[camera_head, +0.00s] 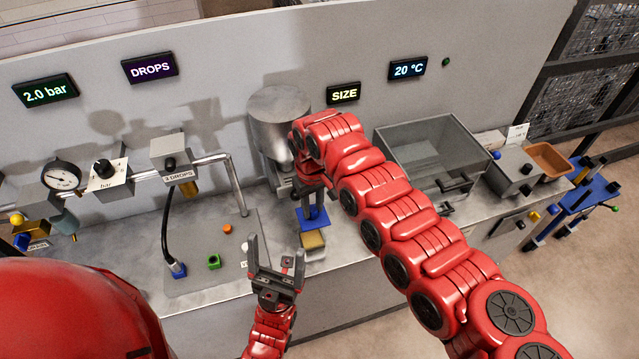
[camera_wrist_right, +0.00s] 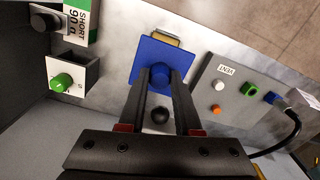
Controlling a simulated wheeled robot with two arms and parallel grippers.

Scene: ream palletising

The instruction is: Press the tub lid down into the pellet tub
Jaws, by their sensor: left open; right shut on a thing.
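The blue square tub lid (camera_head: 318,222) is held by its round knob in my right gripper (camera_head: 309,203). In the right wrist view the gripper (camera_wrist_right: 161,82) is shut on the knob of the lid (camera_wrist_right: 148,52). The pellet tub (camera_head: 313,241), a small box with a yellowish top, stands just in front of and below the lid at the bench's front edge. In the wrist view only a yellowish edge of the tub (camera_wrist_right: 167,39) shows past the lid. I cannot tell whether they touch. My left gripper (camera_head: 277,254) is open and empty, left of the tub.
A grey cylindrical machine (camera_head: 279,115) stands behind my right gripper. A grey open bin (camera_head: 428,150) is to the right. A panel (camera_head: 205,272) with green, orange and white knobs lies to the left. My right arm crosses over the bench's right part.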

